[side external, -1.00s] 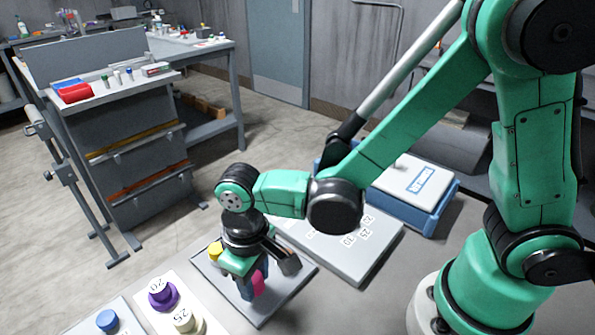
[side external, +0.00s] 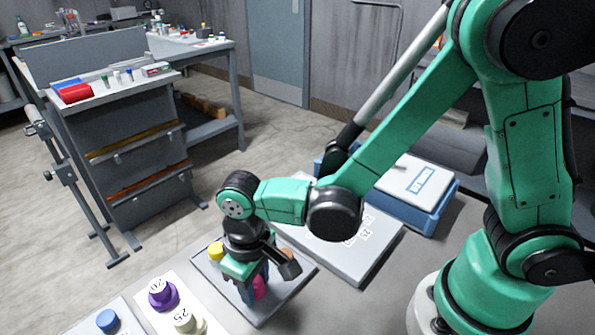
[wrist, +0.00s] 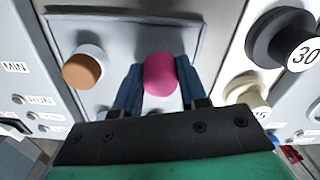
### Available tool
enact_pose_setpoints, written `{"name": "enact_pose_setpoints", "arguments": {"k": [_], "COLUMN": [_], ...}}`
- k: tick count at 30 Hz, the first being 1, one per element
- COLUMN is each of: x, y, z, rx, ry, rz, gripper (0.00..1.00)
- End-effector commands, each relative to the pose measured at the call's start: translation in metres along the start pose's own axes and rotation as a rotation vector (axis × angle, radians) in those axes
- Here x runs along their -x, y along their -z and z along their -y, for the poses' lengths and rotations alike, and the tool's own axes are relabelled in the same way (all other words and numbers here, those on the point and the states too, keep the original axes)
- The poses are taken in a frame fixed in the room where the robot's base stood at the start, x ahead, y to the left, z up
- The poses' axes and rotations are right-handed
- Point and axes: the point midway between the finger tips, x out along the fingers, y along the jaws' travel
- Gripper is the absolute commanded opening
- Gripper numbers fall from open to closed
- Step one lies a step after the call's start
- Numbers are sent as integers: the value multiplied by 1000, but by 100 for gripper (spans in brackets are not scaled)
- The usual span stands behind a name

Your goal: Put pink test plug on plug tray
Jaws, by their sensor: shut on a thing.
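The pink test plug (side external: 260,288) is between the fingers of my gripper (side external: 254,284), which is shut on it. In the wrist view the pink plug's round top (wrist: 160,72) shows between the two blue fingers (wrist: 158,90). The grey plug tray (side external: 292,284) lies under my gripper, and its raised rim (wrist: 125,17) shows in the wrist view. The plug is over the tray; I cannot tell whether its base touches it. An orange-brown plug (wrist: 82,69) stands on the tray beside the pink one. A yellow plug (side external: 216,250) stands at the tray's far left.
A white board at left holds a purple plug (side external: 162,296) and a cream plug (side external: 188,320); a black plug (wrist: 284,38) marked 30 shows in the wrist view. A blue plug (side external: 107,321) stands further left. A grey numbered panel (side external: 368,262) and a blue box (side external: 412,205) are behind.

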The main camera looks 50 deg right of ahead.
Motion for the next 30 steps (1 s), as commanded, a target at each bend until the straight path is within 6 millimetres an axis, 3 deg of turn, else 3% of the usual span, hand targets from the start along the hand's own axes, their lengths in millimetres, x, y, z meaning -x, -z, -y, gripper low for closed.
{"name": "enact_pose_setpoints", "arguments": {"k": [12,13,17,30], "x": [-2,-2,-2,-2], "y": [0,0,0,0], "z": [0,0,0,0], "rx": [0,0,0,0], "ry": [0,0,0,0], "rz": [0,0,0,0], "gripper": [0,40,74,74]}}
